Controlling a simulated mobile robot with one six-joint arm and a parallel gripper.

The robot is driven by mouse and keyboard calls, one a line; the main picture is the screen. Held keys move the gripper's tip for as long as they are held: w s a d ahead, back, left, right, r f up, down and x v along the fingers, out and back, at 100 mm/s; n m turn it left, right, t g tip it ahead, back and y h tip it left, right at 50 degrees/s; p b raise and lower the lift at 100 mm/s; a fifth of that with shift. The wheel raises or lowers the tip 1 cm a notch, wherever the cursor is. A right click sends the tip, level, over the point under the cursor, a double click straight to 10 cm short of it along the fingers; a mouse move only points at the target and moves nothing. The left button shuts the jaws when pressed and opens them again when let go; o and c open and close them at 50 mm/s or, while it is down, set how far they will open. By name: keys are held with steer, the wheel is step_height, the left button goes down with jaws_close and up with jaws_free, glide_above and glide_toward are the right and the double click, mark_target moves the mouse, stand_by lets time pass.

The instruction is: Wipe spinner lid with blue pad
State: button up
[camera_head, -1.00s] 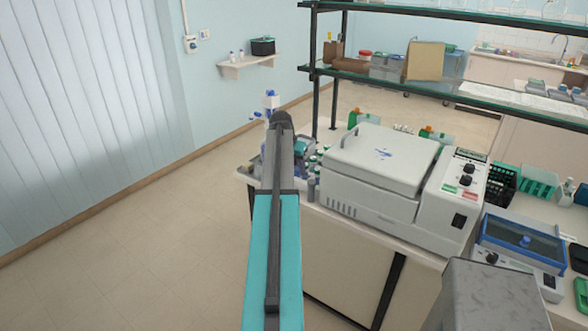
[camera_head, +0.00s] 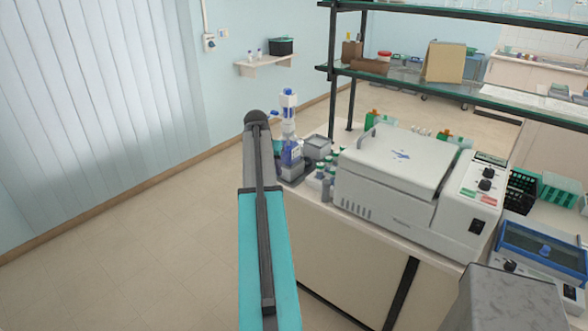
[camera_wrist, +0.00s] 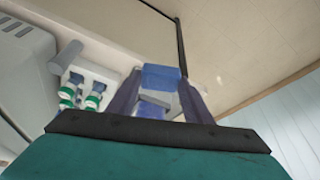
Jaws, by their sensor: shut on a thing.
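My gripper (camera_wrist: 161,85) is shut on a blue block-like piece (camera_wrist: 161,77), which looks like the blue pad; it shows between the two dark fingers in the wrist view. In the head view my gripper is hidden behind my arm. A large white bench machine, which I take for the spinner, has a closed pale lid (camera_head: 398,160) with a small blue mark. It stands on the counter to the right of my arm. The pad is apart from the lid. A smaller unit with a blue-framed clear lid (camera_head: 545,248) stands at the far right.
A bottle with blue liquid and a tall pump top (camera_head: 290,150) stands at the counter's left end. Beside it are a grey box (camera_head: 317,147) and several small bottles (camera_head: 326,178). A glass shelf rack (camera_head: 400,80) rises behind. The floor (camera_head: 130,240) at left is clear.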

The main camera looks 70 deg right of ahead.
steer(key=w+a+r+n+t+b, duration=0.1)
steer(key=w+a+n, duration=0.2)
steer(key=w+a, duration=0.6)
steer(key=w+a+r+n+t+y+b, duration=0.15)
steer(key=w+a, duration=0.45)
steer(key=a, duration=0.7)
steer(key=w+a+n, duration=0.3)
steer(key=w+a, duration=0.4)
steer(key=a, duration=0.3)
steer(key=a+n+y+b, duration=0.1)
steer(key=a+n, duration=0.3)
steer(key=a, duration=1.5)
steer(key=w+a+r+n+t+y+b, duration=0.1)
steer(key=a+n, duration=0.4)
steer(key=a, duration=1.4)
steer(key=shift+w+a+y, duration=0.15)
steer(key=shift+a+y, duration=0.05)
steer(key=shift+y, duration=0.25)
steer(key=shift+d, duration=0.1)
